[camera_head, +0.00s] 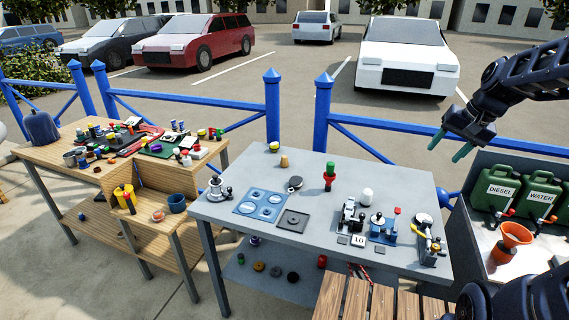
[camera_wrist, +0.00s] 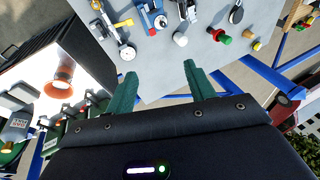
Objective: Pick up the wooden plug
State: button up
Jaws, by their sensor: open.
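A small tan tapered piece, which looks like the wooden plug (camera_head: 284,161), stands on the grey table (camera_head: 330,229) near its back left edge. In the wrist view it seems to be the small yellowish piece (camera_wrist: 247,33) at the upper right, beside a red and green item. My gripper (camera_head: 448,146) is open and empty, high above the back right of the table, far to the right of the plug. In the wrist view its two green fingers (camera_wrist: 160,76) are spread apart with nothing between them.
A red and green item (camera_head: 329,177) and a dark round-headed item (camera_head: 295,183) stand near the plug. A yellow-topped piece (camera_head: 274,147) is just behind it. Blue railing (camera_head: 272,105) runs behind the table. Green cans (camera_head: 497,188) and an orange funnel (camera_head: 515,234) stand right.

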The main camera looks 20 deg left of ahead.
aim_at(284, 156)
jog(key=w+a+f+m+g+y, duration=0.1)
jog(key=w+a+f+m+y, duration=0.3)
jog(key=w+a, duration=0.7)
jog(key=w+a+f+m+g+y, duration=0.2)
jog(key=w+a+f+m+y, duration=0.25)
jog(key=a, duration=1.15)
jog(key=w+a+f+m+g+y, duration=0.1)
jog(key=w+a+f+m+y, duration=0.15)
jog(key=w+a+f, duration=0.65)
jog(key=w+a+f+m+t+y, duration=0.2)
jog(key=w+a+f+m, duration=0.2)
jog(key=a, duration=0.3)
jog(key=w+a+f+m+t+y, duration=0.1)
jog(key=w+a+f+m+y, duration=0.1)
jog(key=w+a+f+m, duration=0.3)
jog(key=f, duration=0.2)
jog(key=a+f+n, duration=0.1)
jog(key=f, duration=0.1)
jog(key=f+n, duration=0.1)
jog(key=f, duration=0.1)
jog(key=shift+s+a+f, duration=0.15)
jog(key=shift+s+f, duration=0.15)
jog(key=shift+s, duration=0.05)
jog(key=shift+w+a, duration=0.25)
jog(key=shift+a, duration=1.65)
jog(key=shift+w+a, duration=0.2)
jog(key=shift+a, duration=1.65)
jog(key=c, duration=1)
